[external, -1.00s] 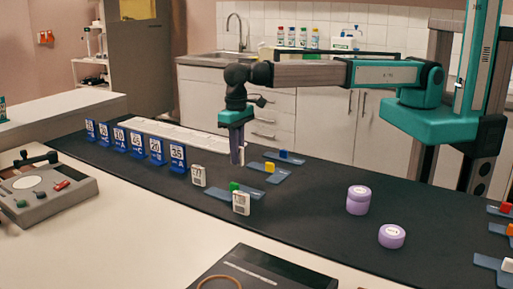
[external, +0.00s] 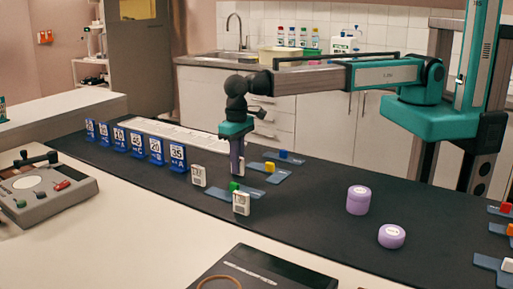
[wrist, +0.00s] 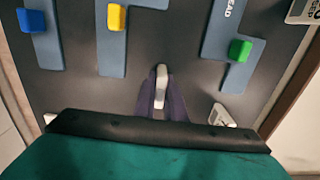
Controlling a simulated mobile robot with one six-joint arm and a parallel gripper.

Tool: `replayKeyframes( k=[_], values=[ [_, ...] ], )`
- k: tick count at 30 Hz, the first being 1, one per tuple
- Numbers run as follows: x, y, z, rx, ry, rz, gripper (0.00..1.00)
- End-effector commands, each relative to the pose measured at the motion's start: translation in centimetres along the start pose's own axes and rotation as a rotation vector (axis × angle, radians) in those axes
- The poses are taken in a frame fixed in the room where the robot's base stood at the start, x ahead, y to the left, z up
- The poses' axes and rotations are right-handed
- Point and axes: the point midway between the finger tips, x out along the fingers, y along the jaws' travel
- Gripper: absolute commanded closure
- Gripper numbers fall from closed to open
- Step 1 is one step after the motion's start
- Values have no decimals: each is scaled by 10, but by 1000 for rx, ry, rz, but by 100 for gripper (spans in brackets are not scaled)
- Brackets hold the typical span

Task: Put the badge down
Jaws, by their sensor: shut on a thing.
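My gripper (external: 238,170) is shut on a small white badge (wrist: 161,84), which shows edge-on between the dark fingertips in the wrist view. My gripper points down, low over the black mat (external: 310,222). I cannot tell whether the held badge touches the mat. Two other white badges stand upright nearby: one (external: 198,176) left of my gripper and one (external: 241,203) in front of it. Blue-grey flat holders with a blue block (wrist: 33,20), a yellow block (wrist: 116,17) and a green block (wrist: 239,50) lie beside the gripper.
A row of blue number signs (external: 178,158) stands to the left. Two purple round containers (external: 358,200) stand to the right. More flat holders with coloured blocks (external: 507,208) lie at the right edge. The mat is bare between the green-block holder and the purple containers.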

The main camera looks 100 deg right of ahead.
Motion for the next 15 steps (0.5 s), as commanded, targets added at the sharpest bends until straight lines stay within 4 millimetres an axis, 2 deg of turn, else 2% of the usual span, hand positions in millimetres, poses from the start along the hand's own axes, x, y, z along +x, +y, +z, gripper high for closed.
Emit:
replayKeyframes(
  k=[7,8,11,15],
  values=[
    [3,0,0,0,0,0,100],
    [3,0,0,0,0,0,88],
    [3,0,0,0,0,0,71],
    [2,0,0,0,0,0,71]
  ],
)
